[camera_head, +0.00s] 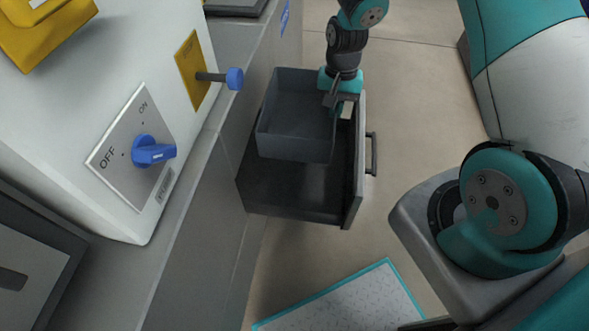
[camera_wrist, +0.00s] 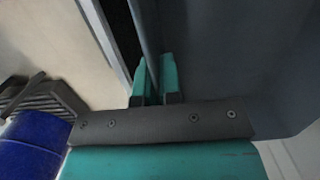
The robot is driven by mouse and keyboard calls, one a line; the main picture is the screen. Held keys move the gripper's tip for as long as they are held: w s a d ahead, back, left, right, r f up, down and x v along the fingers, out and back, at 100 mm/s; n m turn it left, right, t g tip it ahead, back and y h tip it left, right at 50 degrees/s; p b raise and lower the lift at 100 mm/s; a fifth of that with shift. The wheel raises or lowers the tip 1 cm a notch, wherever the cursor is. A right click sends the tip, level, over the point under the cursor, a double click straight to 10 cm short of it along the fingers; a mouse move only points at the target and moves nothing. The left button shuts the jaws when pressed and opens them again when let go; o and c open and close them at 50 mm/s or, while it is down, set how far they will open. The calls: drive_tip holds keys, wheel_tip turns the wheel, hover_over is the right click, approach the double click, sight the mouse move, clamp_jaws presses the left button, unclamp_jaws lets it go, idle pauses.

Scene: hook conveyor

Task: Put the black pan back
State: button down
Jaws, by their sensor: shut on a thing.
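The black pan (camera_head: 283,139) is a dark grey, open rectangular bin, empty as far as I can see. It is over the far part of an open dark drawer (camera_head: 290,192). I cannot tell whether it rests on the drawer floor or hangs above it. My gripper (camera_head: 338,108) is shut on the pan's right wall, near the drawer front. In the wrist view, the teal fingertips (camera_wrist: 154,78) pinch the thin wall, and the pan (camera_wrist: 235,50) fills the right side.
The drawer front has a handle (camera_head: 372,154) on its right. A white control box (camera_head: 75,110) with a blue ON/OFF knob (camera_head: 150,152) and a blue-tipped lever (camera_head: 234,78) stands on the counter at left. A speckled mat (camera_head: 355,300) lies on the floor.

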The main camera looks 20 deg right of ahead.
drive_tip(key=shift+w+f, duration=0.15)
drive_tip(key=shift+f, duration=0.15)
wheel_tip(320, 180, down, 19)
drive_tip(key=b, duration=0.2)
drive_tip(key=shift+f+b, duration=0.2)
drive_tip(key=shift+b, duration=0.2)
drive_tip(key=shift+f, duration=0.15)
drive_tip(key=c, duration=1.4)
unclamp_jaws()
drive_tip(key=shift+o, duration=0.5)
